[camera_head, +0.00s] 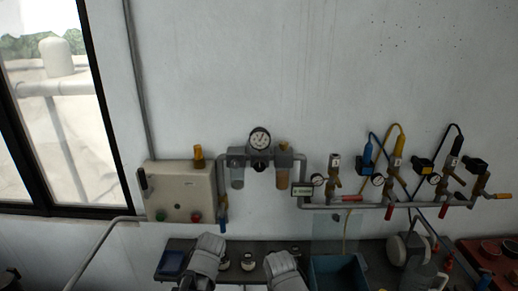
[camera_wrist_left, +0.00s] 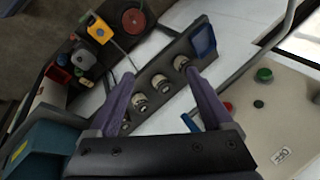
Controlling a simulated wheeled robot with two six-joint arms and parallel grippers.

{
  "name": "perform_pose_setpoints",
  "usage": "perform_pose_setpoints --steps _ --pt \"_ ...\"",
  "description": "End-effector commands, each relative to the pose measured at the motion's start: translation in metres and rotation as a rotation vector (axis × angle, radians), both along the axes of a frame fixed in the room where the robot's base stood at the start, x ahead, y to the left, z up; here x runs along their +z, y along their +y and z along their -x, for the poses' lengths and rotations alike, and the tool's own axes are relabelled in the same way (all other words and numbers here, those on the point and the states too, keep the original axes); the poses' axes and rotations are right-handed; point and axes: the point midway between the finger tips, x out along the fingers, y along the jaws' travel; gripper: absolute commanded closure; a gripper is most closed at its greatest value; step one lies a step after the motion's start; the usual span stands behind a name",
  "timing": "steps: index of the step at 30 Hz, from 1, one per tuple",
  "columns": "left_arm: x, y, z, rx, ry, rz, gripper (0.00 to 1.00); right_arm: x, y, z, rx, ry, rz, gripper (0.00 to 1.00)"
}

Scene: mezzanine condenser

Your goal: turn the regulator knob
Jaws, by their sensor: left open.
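The regulator assembly hangs on the pale wall in the head view, with a round white-faced gauge (camera_head: 260,139) on top. A small dark part (camera_head: 259,166) sits below the gauge; I cannot tell if it is the regulator knob. A clear bowl (camera_head: 237,177) hangs to its left and an amber bowl (camera_head: 282,179) to its right. My left gripper (camera_wrist_left: 159,73) is open in the left wrist view, with nothing held. Its purple fingers stand over a dark strip with several round fittings (camera_wrist_left: 160,83). The regulator is not clear there. My right gripper's fingers do not show.
A beige control box (camera_head: 180,190) with green and red buttons is left of the regulator; it also shows in the left wrist view (camera_wrist_left: 275,115). Pipework with valves and several hoses runs right. A blue bin (camera_head: 337,272) stands on the bench below. The wall above is clear.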

Motion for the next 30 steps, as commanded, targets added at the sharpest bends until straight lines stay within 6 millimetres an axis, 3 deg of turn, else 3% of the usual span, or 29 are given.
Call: perform_pose_setpoints --steps 1,4,7,11,13,18,21,24,30 --pt "0.030 0.007 -0.027 -0.118 -0.044 -0.113 0.16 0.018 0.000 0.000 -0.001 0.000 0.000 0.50" --pt "0.061 0.012 -0.069 -0.374 -0.104 -0.372 0.16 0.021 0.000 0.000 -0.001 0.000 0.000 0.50" --pt "0.098 0.001 -0.111 -0.647 -0.138 -0.674 0.16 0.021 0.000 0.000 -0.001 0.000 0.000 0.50" --pt "0.149 -0.042 -0.158 -1.010 -0.135 -1.134 0.16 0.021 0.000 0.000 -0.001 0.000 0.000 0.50" --pt "0.172 -0.073 -0.176 -1.182 -0.112 -1.385 0.16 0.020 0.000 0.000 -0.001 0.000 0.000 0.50" --pt "0.206 -0.140 -0.198 -1.457 -0.029 -1.871 0.16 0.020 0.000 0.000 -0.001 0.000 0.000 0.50" --pt "0.214 -0.165 -0.201 -1.535 0.012 -2.045 0.16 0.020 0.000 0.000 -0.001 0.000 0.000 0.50" --pt "0.217 -0.176 -0.201 -1.570 0.035 -2.130 0.16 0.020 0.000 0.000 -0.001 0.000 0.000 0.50" --pt "0.218 -0.179 -0.202 -1.578 0.044 -2.152 0.16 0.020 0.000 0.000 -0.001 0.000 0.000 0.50"
